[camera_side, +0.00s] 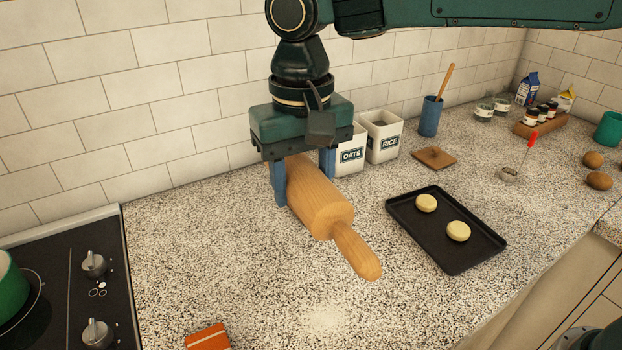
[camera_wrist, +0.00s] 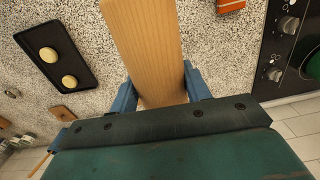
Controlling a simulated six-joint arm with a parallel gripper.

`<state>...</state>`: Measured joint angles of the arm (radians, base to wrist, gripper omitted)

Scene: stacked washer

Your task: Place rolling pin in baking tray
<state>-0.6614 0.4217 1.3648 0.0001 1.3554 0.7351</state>
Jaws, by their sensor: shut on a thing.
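A wooden rolling pin (camera_side: 320,205) is held between the two blue fingers of my gripper (camera_side: 302,185). One handle points toward the front right; the far end is hidden behind the gripper. In the wrist view the rolling pin (camera_wrist: 148,45) fills the space between the fingers (camera_wrist: 158,92). I cannot tell for sure whether it clears the counter. The black baking tray (camera_side: 402,219) lies to the right of the pin, with two pale round dough pieces (camera_side: 458,231) on it. The tray (camera_wrist: 38,62) also shows at the left of the wrist view.
White OATS (camera_side: 351,154) and RICE (camera_side: 384,140) canisters stand by the wall behind the gripper. A stove (camera_side: 97,290) is at the left, an orange item (camera_side: 207,337) at the front. A wooden board (camera_side: 435,158) lies behind the tray. Counter between pin and tray is clear.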

